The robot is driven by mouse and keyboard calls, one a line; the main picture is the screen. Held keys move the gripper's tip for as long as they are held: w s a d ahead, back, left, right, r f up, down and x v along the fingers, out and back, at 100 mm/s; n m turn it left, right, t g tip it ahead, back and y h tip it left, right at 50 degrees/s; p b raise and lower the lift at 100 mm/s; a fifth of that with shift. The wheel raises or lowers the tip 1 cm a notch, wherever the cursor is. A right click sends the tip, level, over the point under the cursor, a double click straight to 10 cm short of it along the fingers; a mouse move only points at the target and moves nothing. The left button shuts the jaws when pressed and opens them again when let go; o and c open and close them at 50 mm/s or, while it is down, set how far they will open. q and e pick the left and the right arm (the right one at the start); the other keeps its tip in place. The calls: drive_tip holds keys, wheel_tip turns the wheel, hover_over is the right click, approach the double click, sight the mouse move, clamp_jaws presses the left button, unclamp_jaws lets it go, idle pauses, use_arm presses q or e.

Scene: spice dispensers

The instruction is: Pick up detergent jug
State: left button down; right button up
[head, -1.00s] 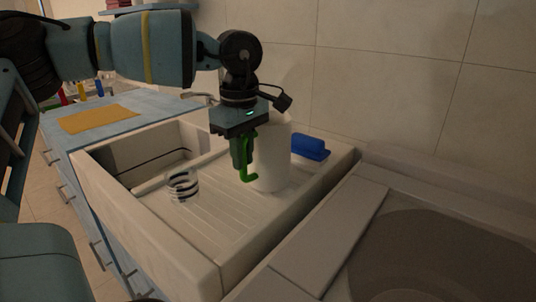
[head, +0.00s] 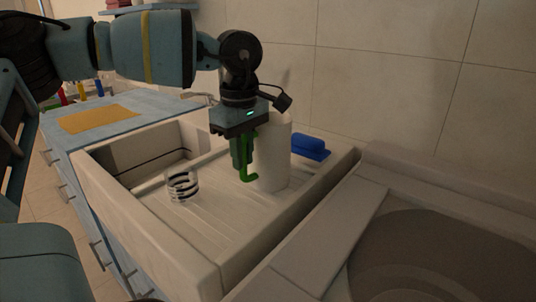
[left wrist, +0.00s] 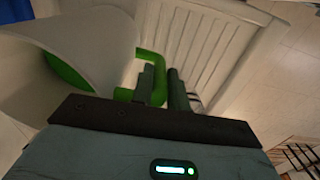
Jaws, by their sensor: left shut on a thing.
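The detergent jug (head: 275,160) is a tall white cylinder with a green handle (head: 247,176) on its left side. It stands upright on the ribbed drainboard of the sink. In the left wrist view the jug's white body (left wrist: 80,45) fills the upper left, and part of the green handle (left wrist: 126,95) shows beside the fingers. My left gripper (head: 240,158) points down beside the jug and is shut on the handle. Its two dark fingers (left wrist: 165,88) are close together. The exact contact is partly hidden by the fingers. My right gripper is not in view.
A striped glass (head: 183,186) stands on the drainboard left of the jug. A blue object (head: 310,147) lies on the rim behind it, to the right. The sink's pale wall (head: 150,224) runs along the front. A yellow mat (head: 100,118) lies on the blue counter.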

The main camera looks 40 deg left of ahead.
use_arm(q)
drive_tip(key=shift+w+r, duration=0.1)
drive_tip(key=shift+r, duration=0.15)
idle(0.3)
drive_tip(key=shift+r+p, duration=0.6)
drive_tip(key=shift+r, duration=4.25)
